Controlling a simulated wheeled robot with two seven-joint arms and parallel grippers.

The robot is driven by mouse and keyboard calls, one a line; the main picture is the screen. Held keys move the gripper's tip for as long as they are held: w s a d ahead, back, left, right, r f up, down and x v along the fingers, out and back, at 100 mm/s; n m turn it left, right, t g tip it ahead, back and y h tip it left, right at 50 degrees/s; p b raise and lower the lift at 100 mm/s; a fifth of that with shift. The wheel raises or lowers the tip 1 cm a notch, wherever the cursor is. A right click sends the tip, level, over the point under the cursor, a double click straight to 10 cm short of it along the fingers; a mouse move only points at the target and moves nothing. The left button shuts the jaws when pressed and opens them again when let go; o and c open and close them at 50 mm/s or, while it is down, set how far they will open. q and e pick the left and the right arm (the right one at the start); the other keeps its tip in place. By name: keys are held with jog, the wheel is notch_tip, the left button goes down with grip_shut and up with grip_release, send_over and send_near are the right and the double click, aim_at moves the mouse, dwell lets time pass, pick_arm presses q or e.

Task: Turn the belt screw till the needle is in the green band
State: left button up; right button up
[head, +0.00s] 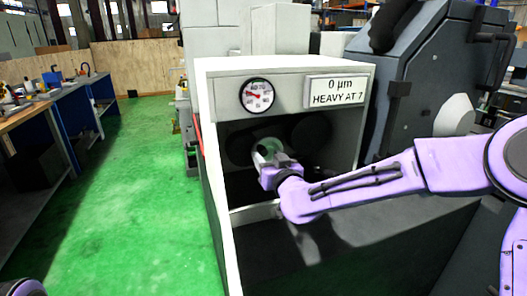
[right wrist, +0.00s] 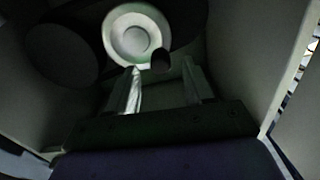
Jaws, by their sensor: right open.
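A round gauge (head: 257,95) with a white face and dark rim is on the cabinet's front panel. Its needle points roughly left; the green band is too small to make out. Inside the dark opening is a pale round disc (head: 268,149), which also shows in the right wrist view (right wrist: 137,37). A dark rounded stub (right wrist: 160,60) shows at the disc's lower right edge; I cannot tell which part is the belt screw. My right gripper (head: 276,159) is inside the opening, in front of the disc. Its fingers (right wrist: 162,88) are apart, with nothing clearly between them. My left gripper is not seen.
The pale cabinet (head: 211,160) walls surround my right gripper closely. A sign (head: 337,91) reads "0 µm HEAVY AT 7". Dark round shapes (right wrist: 60,52) sit beside the disc. A dark machine (head: 415,90) stands right. Green floor (head: 140,180) is clear left, beside a workbench (head: 60,105).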

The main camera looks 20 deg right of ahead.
aim_at(267, 151)
jog(key=shift+w, duration=2)
grip_shut()
jog(key=shift+r+m, duration=0.15)
jog(key=shift+m, duration=0.15)
jog(key=m, duration=0.2)
jog(key=shift+d+r+m, duration=0.25)
jog(key=shift+d+m, duration=0.05)
jog(key=shift+d, duration=0.05)
jog(key=shift+d+r+m, duration=0.15)
jog(key=shift+d+m, duration=0.2)
jog(key=shift+m, duration=0.8)
jog(key=shift+d+r+m, duration=0.1)
jog(key=shift+d+m, duration=0.2)
jog(key=shift+m, duration=0.85)
